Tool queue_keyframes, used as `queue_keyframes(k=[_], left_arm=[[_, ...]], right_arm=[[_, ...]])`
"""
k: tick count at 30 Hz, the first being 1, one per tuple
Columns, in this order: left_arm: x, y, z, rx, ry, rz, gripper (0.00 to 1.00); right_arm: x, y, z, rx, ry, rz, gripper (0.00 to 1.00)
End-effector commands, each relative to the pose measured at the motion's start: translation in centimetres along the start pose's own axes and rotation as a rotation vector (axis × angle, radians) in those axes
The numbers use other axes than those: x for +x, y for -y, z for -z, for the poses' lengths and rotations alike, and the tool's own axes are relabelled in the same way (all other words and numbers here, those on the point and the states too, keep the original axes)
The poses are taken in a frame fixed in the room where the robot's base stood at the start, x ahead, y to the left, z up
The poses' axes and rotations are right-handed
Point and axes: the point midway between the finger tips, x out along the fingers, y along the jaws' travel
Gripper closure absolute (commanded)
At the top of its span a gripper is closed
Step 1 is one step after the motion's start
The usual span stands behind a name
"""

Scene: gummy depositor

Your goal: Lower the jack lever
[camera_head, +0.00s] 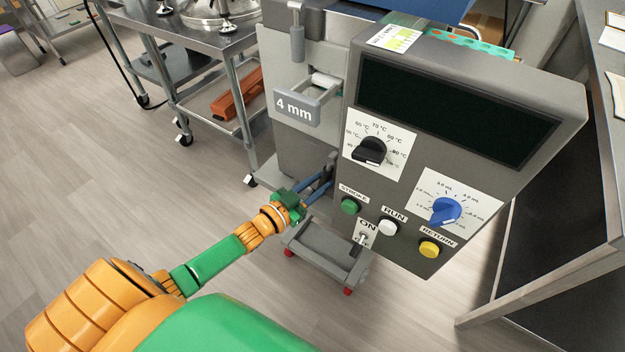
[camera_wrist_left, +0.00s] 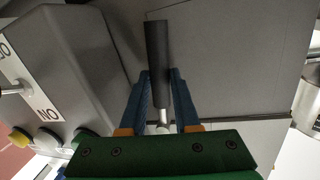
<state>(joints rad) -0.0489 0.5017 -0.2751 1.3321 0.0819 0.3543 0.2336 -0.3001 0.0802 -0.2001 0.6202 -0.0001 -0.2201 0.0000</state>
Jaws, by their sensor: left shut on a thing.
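The jack lever (camera_wrist_left: 156,60) is a dark cylindrical handle on a light metal rod. In the left wrist view it lies between the two blue fingers of my left gripper (camera_wrist_left: 162,85), which is shut on it. In the head view my left gripper (camera_head: 321,184) reaches in from the left to the lever (camera_head: 331,166), below the 4 mm block and beside the control box. Much of the lever is hidden there by the fingers and the machine. My right gripper is not in view.
The depositor's control box (camera_head: 480,80) has two dials and green, white and yellow buttons close to the right of my left gripper. A grey wheeled base (camera_head: 322,258) stands below. A steel cart (camera_head: 190,45) is at the back left. Open floor (camera_head: 110,190) lies to the left.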

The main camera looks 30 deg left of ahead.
Motion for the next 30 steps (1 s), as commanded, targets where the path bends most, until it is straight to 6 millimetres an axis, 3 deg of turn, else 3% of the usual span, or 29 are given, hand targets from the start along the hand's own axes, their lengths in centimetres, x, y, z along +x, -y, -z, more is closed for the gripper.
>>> queue_keyframes(k=[1,20,21,23,30], left_arm=[[0.29,0.16,0.93,-0.012,-0.028,0.004,1.0],[0.34,-0.09,1.0,-0.049,-0.036,0.005,1.0],[0.34,-0.11,0.97,-0.049,-0.035,0.004,0.58],[0.3,-0.15,0.86,-0.048,-0.032,0.004,0.42],[0.21,-0.25,0.5,-0.047,-0.023,0.002,0.39]], right_arm=[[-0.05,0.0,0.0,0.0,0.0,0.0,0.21],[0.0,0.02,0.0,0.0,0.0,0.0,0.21],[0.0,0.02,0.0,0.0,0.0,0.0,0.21],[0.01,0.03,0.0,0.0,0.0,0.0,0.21],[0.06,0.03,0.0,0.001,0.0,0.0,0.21]])
